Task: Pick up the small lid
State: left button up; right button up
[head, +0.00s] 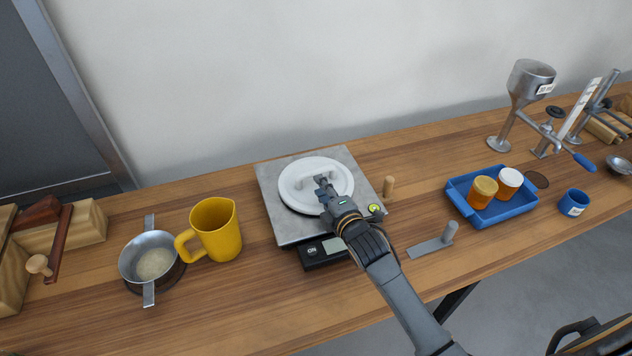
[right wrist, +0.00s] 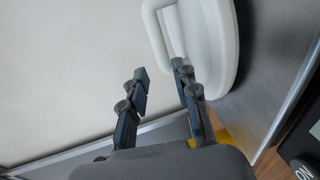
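A round white lid (head: 299,191) with a bar handle lies flat on the square metal plate of a scale (head: 349,161). My right gripper (head: 325,182) is over the right part of the lid, close to its handle. In the right wrist view the lid (right wrist: 222,45) and its looped handle (right wrist: 158,22) show beyond the fingers. The right gripper's two fingers (right wrist: 163,82) are apart with nothing between them. I cannot tell whether a finger touches the lid. Part of the lid is hidden behind the gripper in the head view. My left gripper is not in view.
A yellow mug (head: 220,231) and a metal strainer pot (head: 150,252) stand left of the scale. A wall is behind.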

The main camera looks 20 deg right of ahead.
aim_at(311, 175)
jog(key=shift+x, duration=0.8)
jog(key=shift+p+x, duration=0.65)
jog(key=shift+x, duration=1.55)
jog(key=shift+f, duration=0.15)
jog(key=shift+s, duration=0.1)
jog(key=shift+c, duration=0.4)
grip_shut()
